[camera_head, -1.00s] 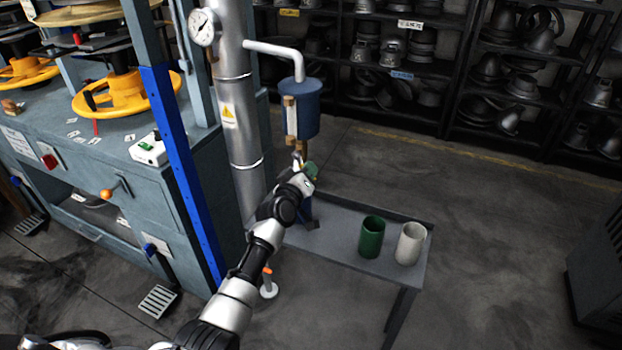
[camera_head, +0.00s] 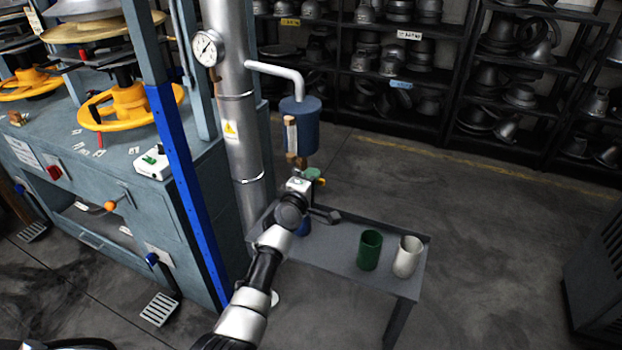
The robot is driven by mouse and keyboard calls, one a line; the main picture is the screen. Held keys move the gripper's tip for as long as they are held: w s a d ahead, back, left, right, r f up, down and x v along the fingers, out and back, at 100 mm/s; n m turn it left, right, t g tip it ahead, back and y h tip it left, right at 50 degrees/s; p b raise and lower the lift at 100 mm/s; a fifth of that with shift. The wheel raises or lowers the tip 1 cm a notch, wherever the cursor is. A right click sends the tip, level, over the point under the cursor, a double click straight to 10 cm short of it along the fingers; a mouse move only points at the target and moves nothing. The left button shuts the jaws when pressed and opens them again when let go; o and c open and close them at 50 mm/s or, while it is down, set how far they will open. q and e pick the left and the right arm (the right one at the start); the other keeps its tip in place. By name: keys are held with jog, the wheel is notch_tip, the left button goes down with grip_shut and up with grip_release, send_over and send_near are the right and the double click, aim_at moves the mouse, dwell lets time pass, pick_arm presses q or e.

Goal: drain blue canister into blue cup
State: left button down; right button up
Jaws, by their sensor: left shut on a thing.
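The blue canister (camera_head: 300,135) hangs from a white bent pipe on the metal column, with a pale sight strip on its front and brass fittings below. A green handle (camera_head: 314,174) with a brass piece shows under it. My left gripper (camera_head: 303,183) is at this handle and shut on it; its fingertips are largely hidden by my wrist. The blue cup (camera_head: 304,228) stands on the grey table below, mostly hidden behind my left arm. I cannot see inside it. My right gripper is not in view.
A green cup (camera_head: 370,251) and a pale grey cup (camera_head: 407,257) stand at the table's right end. A blue post (camera_head: 180,180) of the press and the metal column (camera_head: 243,120) are close left of my arm. Shelves of dark moulds line the back.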

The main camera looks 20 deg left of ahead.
pick_arm(q)
jog(key=shift+r+n, duration=0.15)
jog(key=shift+n, duration=0.15)
dwell(0.4)
jog(key=c, duration=1)
grip_release()
jog(key=shift+c, duration=0.2)
jog(key=shift+s, duration=0.1)
jog(key=s+p, duration=0.1)
jog(key=s, duration=0.9)
jog(key=shift+s+a, duration=0.2)
jog(key=shift+s, duration=0.1)
